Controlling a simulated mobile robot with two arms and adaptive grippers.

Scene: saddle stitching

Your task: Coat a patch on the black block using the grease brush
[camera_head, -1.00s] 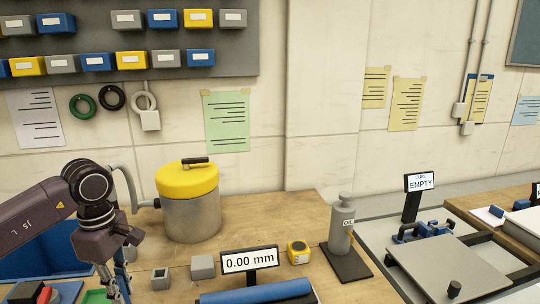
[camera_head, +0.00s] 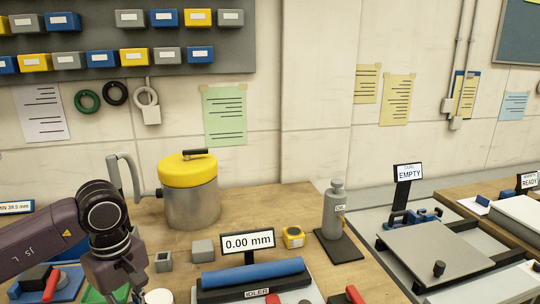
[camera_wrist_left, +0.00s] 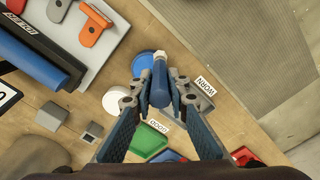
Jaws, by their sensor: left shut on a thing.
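In the left wrist view my left gripper (camera_wrist_left: 159,90) is shut on a blue handle with a pale end (camera_wrist_left: 160,68), which looks like the grease brush. Its bristles cannot be made out. In the head view the left gripper (camera_head: 126,289) is low at the left and the brush is hardly visible. A dark block (camera_head: 37,277) sits at the far left of the bench beside a red part, apart from the gripper. I cannot tell whether it is the task's black block. My right gripper is not in view.
A blue roller (camera_head: 252,274) on a black idler stand lies right of the gripper. Below the gripper are a green tray (camera_wrist_left: 147,141), a white round piece (camera_wrist_left: 115,101) and a grey tray marked WORN.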

